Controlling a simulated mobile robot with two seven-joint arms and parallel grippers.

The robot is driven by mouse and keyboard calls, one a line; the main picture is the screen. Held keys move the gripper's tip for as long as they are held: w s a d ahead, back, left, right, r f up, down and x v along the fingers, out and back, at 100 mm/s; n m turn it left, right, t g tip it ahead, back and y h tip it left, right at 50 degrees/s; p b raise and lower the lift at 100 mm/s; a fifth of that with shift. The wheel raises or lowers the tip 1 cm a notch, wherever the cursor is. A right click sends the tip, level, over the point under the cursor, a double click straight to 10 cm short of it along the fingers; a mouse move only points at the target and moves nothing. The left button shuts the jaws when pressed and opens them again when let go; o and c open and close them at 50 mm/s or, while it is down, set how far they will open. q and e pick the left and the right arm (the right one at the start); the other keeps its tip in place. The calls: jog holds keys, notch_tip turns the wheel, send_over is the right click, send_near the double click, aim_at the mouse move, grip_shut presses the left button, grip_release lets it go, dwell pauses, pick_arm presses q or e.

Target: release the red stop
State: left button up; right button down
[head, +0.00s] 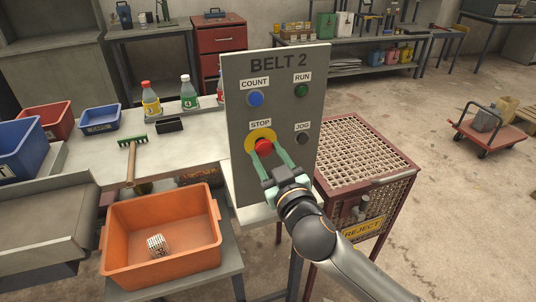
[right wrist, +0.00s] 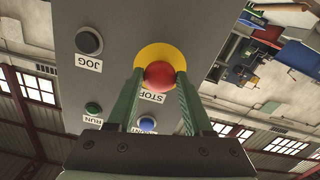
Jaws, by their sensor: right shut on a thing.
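The red stop (head: 263,147) is a mushroom button on a yellow disc, on the grey BELT 2 panel (head: 240,180). In the right wrist view the red stop (right wrist: 160,75) sits between the fingertips, with the yellow disc (right wrist: 158,52) behind it. My right gripper (head: 266,151) has its green fingers on either side of the button and is shut on it; it also shows in the right wrist view (right wrist: 159,82). Whether the button is pressed in or out is hard to tell. My left gripper is not in view.
The panel also carries a blue COUNT button (head: 255,99), a green RUN button (head: 302,90) and a dark JOG button (head: 302,138). An orange crate (head: 205,255) stands below left. A red mesh REJECT cage (head: 385,155) stands right of the panel.

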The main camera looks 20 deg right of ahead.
jog(key=shift+s, duration=0.45)
jog(key=c, duration=0.7)
grip_release()
jog(key=o, duration=0.3)
jog(key=shift+s, duration=0.15)
jog(key=shift+o, duration=0.5)
